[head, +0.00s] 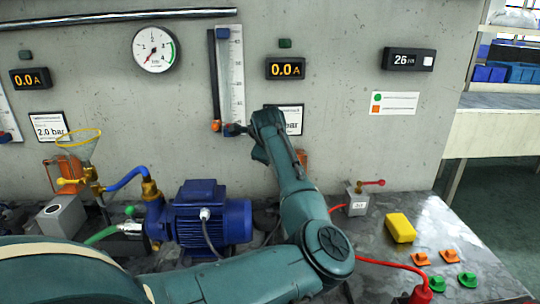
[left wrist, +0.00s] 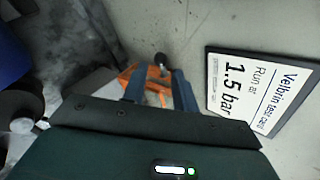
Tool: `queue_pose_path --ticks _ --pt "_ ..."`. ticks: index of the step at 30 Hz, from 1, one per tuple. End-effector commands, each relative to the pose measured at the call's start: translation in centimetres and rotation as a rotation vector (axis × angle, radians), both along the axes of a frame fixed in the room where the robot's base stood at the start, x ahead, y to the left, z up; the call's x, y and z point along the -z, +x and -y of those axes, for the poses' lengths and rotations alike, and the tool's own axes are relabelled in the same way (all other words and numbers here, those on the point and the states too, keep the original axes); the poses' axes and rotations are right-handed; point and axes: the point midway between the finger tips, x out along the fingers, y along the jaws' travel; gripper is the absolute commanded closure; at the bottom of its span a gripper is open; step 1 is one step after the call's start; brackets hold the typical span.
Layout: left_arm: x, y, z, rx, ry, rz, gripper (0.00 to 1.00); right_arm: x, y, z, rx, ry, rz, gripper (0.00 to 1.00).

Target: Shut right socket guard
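The right socket guard is an orange piece low on the wall, mostly hidden behind my left arm in the head view; a small orange edge (head: 302,157) shows. In the left wrist view the orange guard (left wrist: 152,84) lies between and beyond my left fingers. A dark round knob (left wrist: 160,59) shows just past the fingertips. My left gripper (left wrist: 158,78) has its two fingers apart; I cannot tell whether either touches the guard. In the head view the left fingers are hidden behind my arm. How far the guard is swung cannot be told. My right gripper is not in view.
A "Run at 1.5 bar" sign (left wrist: 262,92) is on the wall close beside the fingers. A blue pump motor (head: 212,222) stands left of my forearm. A grey box with a red lever (head: 356,200) and a yellow block (head: 400,228) are on the bench at right.

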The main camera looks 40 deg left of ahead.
Motion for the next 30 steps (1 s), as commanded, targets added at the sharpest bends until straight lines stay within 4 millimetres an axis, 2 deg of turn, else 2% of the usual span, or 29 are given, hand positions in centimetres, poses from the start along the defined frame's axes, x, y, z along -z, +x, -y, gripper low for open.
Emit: queue_pose_path --ticks 7,18,28,30 --pt "2.0 1.6 -1.2 -0.001 -0.001 0.0 0.72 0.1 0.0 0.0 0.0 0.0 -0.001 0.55" --pt "2.2 1.8 -1.3 0.0 0.0 0.001 0.72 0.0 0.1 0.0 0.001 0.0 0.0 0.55" --pt "2.2 1.8 -1.3 -0.001 -0.001 0.0 0.99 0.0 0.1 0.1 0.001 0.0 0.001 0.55" --pt "2.2 1.8 -1.3 -0.001 -0.001 0.0 1.0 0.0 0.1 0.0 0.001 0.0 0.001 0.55"
